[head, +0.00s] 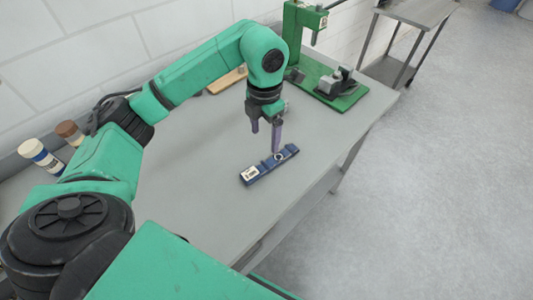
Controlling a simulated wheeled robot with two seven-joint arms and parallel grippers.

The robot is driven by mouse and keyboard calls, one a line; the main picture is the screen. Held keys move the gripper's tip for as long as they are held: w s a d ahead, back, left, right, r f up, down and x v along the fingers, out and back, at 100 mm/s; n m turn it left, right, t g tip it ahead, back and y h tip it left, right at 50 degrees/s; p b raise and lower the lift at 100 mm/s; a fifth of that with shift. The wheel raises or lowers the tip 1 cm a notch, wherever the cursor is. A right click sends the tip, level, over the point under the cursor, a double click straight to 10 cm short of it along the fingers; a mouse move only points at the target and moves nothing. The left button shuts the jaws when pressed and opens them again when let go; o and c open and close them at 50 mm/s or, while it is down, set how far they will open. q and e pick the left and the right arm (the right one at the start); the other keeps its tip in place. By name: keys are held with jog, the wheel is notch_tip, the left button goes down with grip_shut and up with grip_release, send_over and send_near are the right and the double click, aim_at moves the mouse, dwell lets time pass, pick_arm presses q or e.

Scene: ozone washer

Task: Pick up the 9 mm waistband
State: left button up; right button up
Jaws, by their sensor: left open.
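The waistband (265,168) is a dark blue strip lying flat on the grey table, with a white label at its left end and a small ring near its middle. My left gripper (265,142) points down at it and is open, its two purple-grey fingers apart. One fingertip is close over the strip near the ring; I cannot tell whether it touches. Nothing shows between the fingers. My right gripper is not in view.
The table (200,203) is clear around the strip. A green press-like fixture (330,85) stands at the back right. Two small bottles (42,157) stand at the far left by the wall. A metal side table (420,12) stands beyond, with open floor to the right.

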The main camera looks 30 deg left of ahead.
aim_at(265, 166)
pick_arm(q)
notch_tip(265, 166, down, 11)
jog(key=p, duration=0.5)
jog(key=shift+s, duration=0.15)
jog(key=shift+s+d+f, duration=0.1)
jog(key=shift+f, duration=0.35)
jog(key=c, duration=1)
grip_shut()
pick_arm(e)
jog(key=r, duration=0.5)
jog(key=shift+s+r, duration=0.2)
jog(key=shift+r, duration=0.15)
